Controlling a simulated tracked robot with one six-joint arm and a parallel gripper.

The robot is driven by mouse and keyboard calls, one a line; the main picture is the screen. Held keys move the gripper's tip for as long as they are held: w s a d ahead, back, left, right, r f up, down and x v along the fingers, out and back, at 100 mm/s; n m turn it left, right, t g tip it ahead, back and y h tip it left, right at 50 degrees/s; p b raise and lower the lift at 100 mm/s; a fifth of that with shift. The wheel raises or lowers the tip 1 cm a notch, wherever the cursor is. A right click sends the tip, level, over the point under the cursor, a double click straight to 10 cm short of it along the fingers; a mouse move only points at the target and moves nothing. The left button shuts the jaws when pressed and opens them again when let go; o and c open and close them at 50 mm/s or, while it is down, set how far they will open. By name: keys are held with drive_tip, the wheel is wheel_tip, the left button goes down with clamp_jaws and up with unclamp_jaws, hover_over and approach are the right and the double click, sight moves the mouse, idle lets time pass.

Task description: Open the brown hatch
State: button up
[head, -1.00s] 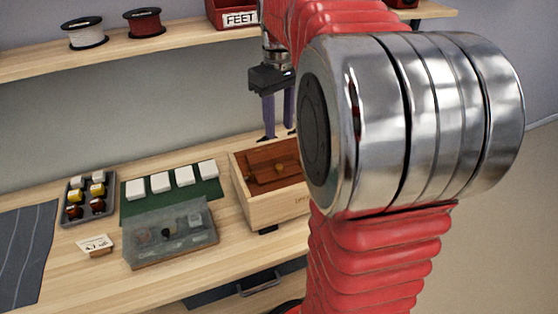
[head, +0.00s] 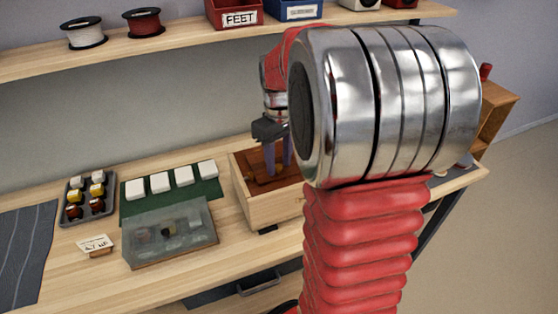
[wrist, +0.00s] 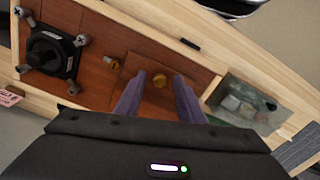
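The brown hatch (wrist: 141,68) is a reddish-brown wooden panel with a round brass knob (wrist: 159,80). It lies flat within the brown face of a light wooden box (head: 268,209). A small brass piece (wrist: 112,63) sits at the hatch's left edge in the wrist view. My gripper (wrist: 159,92) is open, with its purple fingers apart on either side of the knob. I cannot tell whether the fingers touch it. In the head view my gripper (head: 278,165) reaches down into the box, and my arm hides the box's right part.
A black round part on a square base (wrist: 48,52), with screws at its corners, stands on the box's brown face. A clear-lidded case (head: 170,235), a green mat (head: 150,208) with white blocks and a dark tray (head: 68,210) lie left of the box. A shelf (head: 185,38) runs above.

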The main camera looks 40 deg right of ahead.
drive_tip(key=shift+c, duration=0.7)
clamp_jaws()
